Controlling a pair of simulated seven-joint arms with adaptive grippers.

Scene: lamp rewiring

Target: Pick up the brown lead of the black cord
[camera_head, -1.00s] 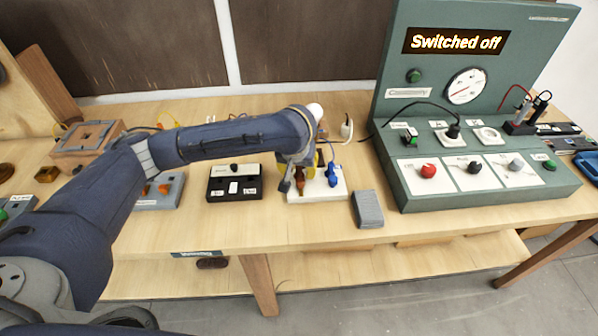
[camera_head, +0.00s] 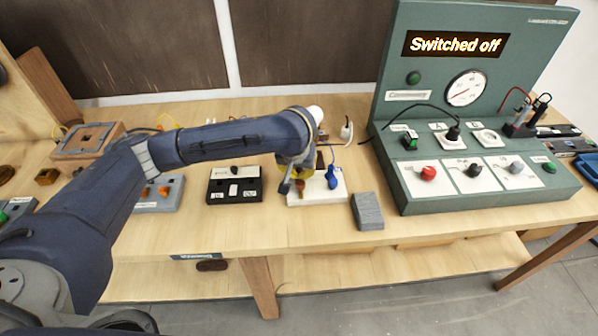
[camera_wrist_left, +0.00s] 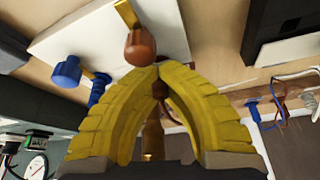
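The brown lead (camera_wrist_left: 140,48) has a rounded brown body and a brass-coloured end, and shows in the left wrist view in front of a white block (camera_wrist_left: 85,32). My left gripper (camera_wrist_left: 159,76) has its yellow fingers brought together at the tips, with part of the brown lead between them. In the head view my left gripper (camera_head: 298,172) is over the white block (camera_head: 312,196) and hides most of the lead. A blue lead (camera_head: 333,178) stands beside it on the right; it also shows in the left wrist view (camera_wrist_left: 66,73). My right gripper is not in view.
A grey block (camera_head: 367,211) lies right of the white block. A black switch box (camera_head: 233,190) is to the left. The green test panel (camera_head: 470,205), reading "Switched off", stands at the right. The table front is clear.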

